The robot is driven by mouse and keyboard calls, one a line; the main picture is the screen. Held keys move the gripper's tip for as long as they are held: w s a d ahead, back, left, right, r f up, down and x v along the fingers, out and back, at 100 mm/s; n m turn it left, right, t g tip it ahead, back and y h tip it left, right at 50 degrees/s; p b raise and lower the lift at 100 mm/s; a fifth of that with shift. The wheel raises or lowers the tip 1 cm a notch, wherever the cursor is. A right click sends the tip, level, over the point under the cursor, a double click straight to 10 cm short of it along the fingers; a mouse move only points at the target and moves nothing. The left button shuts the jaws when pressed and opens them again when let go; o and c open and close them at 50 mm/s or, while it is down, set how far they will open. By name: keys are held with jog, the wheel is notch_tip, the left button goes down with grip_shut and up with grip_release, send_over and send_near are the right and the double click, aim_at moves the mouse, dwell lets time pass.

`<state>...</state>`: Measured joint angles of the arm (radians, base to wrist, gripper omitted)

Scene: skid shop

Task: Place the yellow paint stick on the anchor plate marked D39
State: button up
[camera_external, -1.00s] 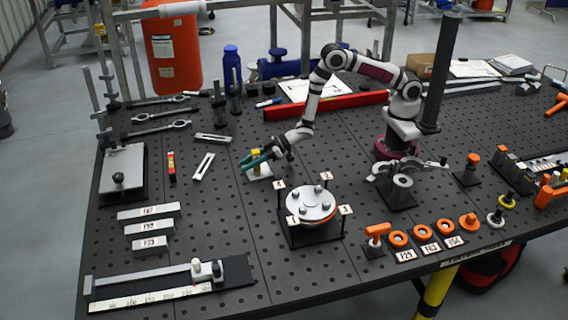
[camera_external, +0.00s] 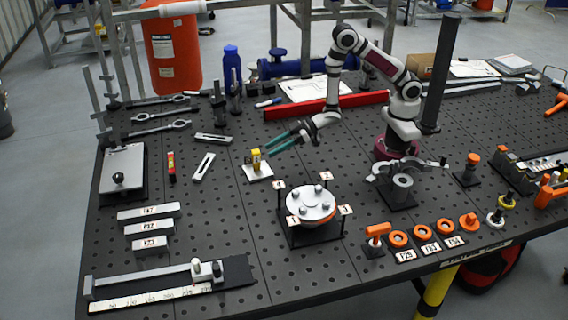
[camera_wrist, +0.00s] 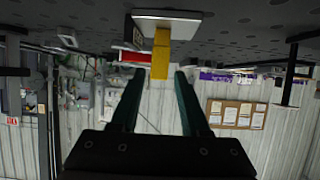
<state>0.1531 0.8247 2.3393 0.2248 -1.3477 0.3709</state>
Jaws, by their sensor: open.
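The yellow paint stick (camera_external: 256,160) stands upright on a small white plate (camera_external: 258,173) near the middle of the table. No marking on this plate can be read. My gripper (camera_external: 268,142), with green fingers, is open and empty, apart from the stick and just to its right. In the wrist view, which is upside down, the stick (camera_wrist: 160,54) hangs from the white plate (camera_wrist: 168,14), beyond and between the open fingertips (camera_wrist: 158,75). A small dark part beside the stick is unclear.
A round fixture with labelled corners (camera_external: 312,205) stands in front of the gripper. A red and yellow piece (camera_external: 171,166) and slotted grey bars (camera_external: 203,166) lie to the left. Labelled grey blocks (camera_external: 148,227) lie front left. A red beam (camera_external: 345,105) lies behind.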

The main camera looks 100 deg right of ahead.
jog(key=s+a+r+m+g, duration=0.2)
jog(key=s+r+g, duration=0.2)
jog(key=s, duration=0.7)
jog(key=s+a+r+m+g+y, duration=0.1)
jog(key=s+a+r+g, duration=0.2)
jog(key=s+r, duration=0.3)
jog(key=s+a+r+m+g, duration=0.2)
jog(key=s+r+g, duration=0.3)
jog(key=s, duration=1.1)
jog(key=shift+s+a+r+m+g+y, duration=0.2)
jog(key=shift+s+r+m+g+y, duration=0.1)
jog(key=shift+g+y, duration=0.15)
